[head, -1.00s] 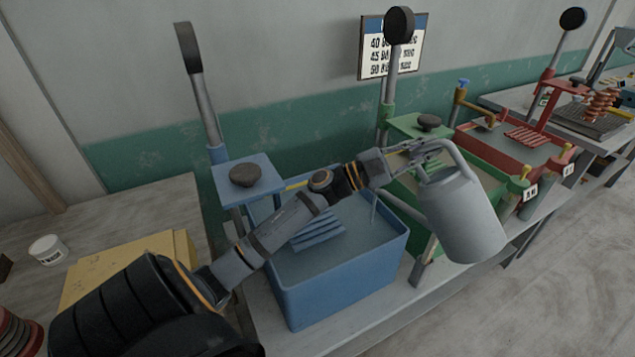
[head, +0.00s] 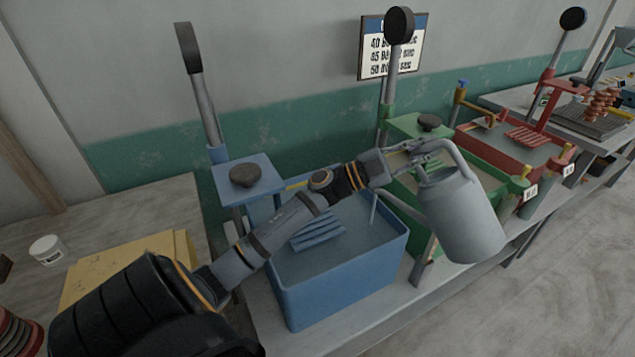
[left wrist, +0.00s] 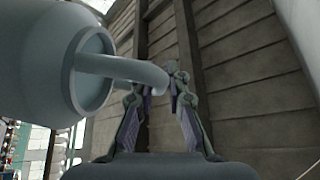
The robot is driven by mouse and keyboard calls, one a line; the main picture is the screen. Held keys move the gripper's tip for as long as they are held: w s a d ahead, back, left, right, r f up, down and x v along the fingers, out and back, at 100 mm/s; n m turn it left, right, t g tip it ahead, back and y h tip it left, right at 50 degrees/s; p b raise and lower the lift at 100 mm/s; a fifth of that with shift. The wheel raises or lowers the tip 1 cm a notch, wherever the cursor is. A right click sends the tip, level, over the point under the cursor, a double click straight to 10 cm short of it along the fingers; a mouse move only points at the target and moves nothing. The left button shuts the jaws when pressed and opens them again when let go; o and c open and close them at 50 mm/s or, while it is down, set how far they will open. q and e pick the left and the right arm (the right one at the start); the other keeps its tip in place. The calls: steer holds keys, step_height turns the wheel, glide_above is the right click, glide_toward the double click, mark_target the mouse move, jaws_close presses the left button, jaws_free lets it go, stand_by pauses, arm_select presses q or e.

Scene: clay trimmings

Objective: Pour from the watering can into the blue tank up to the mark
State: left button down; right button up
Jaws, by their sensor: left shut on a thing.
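The grey watering can (head: 462,218) hangs tilted to the right of the blue tank. My left gripper (head: 430,152) is shut on its curved handle, near the can's top. In the left wrist view, the can (left wrist: 45,75) fills the left side and its handle (left wrist: 115,68) reaches between the fingers. The spout (head: 403,208) points left over the right rear of the blue tank (head: 340,288). A thin pale stream seems to fall from its tip into the tank. Grey liquid lies below the tank's rim around a slatted blue rack. I cannot make out the mark. My right gripper is out of view.
A blue post with a platform (head: 262,186) and dark knob stands at the tank's back left. Behind the can are a green tank (head: 440,185) and a red tank (head: 500,155). A yellow box (head: 125,265) and white tub (head: 47,250) sit at the left.

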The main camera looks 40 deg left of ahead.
arm_select(q)
steer(key=shift+r, duration=0.1)
steer(key=shift+w+a+m+p, duration=0.1)
steer(key=shift+a+m+p, duration=0.2)
steer(key=shift+a+p, duration=0.4)
steer(key=shift+a+g+p, duration=0.3)
steer(key=shift+p, duration=0.2)
steer(key=shift+a+f+m, duration=0.2)
steer(key=shift+f+m, duration=0.05)
steer(key=shift+m, duration=0.05)
steer(key=shift+d+r+p, duration=0.1)
steer(key=shift+p, duration=0.5)
steer(key=shift+d+m+g+p, duration=0.4)
steer(key=shift+d+m+p, duration=0.1)
steer(key=shift+d+p, duration=1.4)
steer(key=shift+f, duration=0.25)
